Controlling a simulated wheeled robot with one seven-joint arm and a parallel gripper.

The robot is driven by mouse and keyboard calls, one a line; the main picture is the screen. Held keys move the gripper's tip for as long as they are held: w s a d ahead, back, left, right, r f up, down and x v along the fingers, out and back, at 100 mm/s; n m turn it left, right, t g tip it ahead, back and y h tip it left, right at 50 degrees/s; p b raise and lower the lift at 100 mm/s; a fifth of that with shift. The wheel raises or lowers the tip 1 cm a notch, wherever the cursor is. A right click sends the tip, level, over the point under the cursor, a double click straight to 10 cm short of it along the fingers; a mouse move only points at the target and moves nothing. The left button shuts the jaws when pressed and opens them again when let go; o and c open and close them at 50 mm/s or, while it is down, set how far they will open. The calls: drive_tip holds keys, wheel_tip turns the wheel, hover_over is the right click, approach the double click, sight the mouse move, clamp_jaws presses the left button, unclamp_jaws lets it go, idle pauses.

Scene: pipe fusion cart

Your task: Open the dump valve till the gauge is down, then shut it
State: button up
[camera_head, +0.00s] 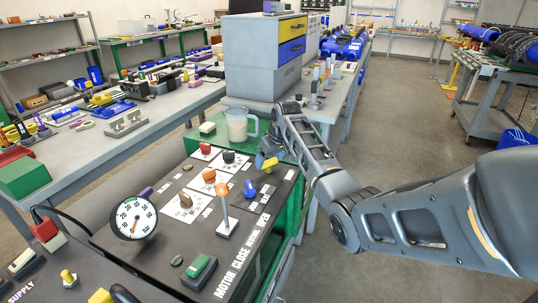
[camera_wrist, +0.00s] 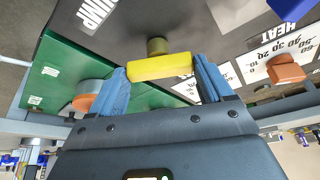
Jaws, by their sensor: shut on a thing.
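The dump valve's yellow bar handle (camera_wrist: 160,67) sits on a short olive stem (camera_wrist: 157,45) beside a label of which "UMP" (camera_wrist: 97,12) shows. My gripper (camera_wrist: 163,72) has its two blue fingers at the two ends of the handle, shut on it. In the head view the yellow handle (camera_head: 266,163) shows under my gripper (camera_head: 268,152) at the far right corner of the dark panel. The round white gauge (camera_head: 133,216) stands at the panel's left, marked in bar. Its orange needle is near the lower part of the dial; I cannot read an exact value.
The panel (camera_head: 170,250) carries an orange-knobbed lever (camera_head: 223,195), a blue knob (camera_head: 250,188), red and orange knobs, and a green switch (camera_head: 200,268). A clear jug (camera_head: 238,125) stands behind the panel. Open floor (camera_head: 390,150) lies right of the cart.

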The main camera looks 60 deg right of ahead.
drive_tip(key=n+y, duration=0.1)
drive_tip(key=n, duration=0.2)
drive_tip(key=shift+n, duration=0.3)
drive_tip(key=shift+n+y, duration=0.7)
drive_tip(key=shift+n, duration=0.5)
drive_tip(key=o, duration=1)
drive_tip(key=shift+c, duration=0.2)
drive_tip(key=shift+d+r, duration=0.1)
drive_tip(key=shift+r, duration=0.05)
drive_tip(key=v, duration=0.7)
drive_tip(key=shift+s+r+b, duration=0.25)
drive_tip(key=shift+r+b, duration=0.1)
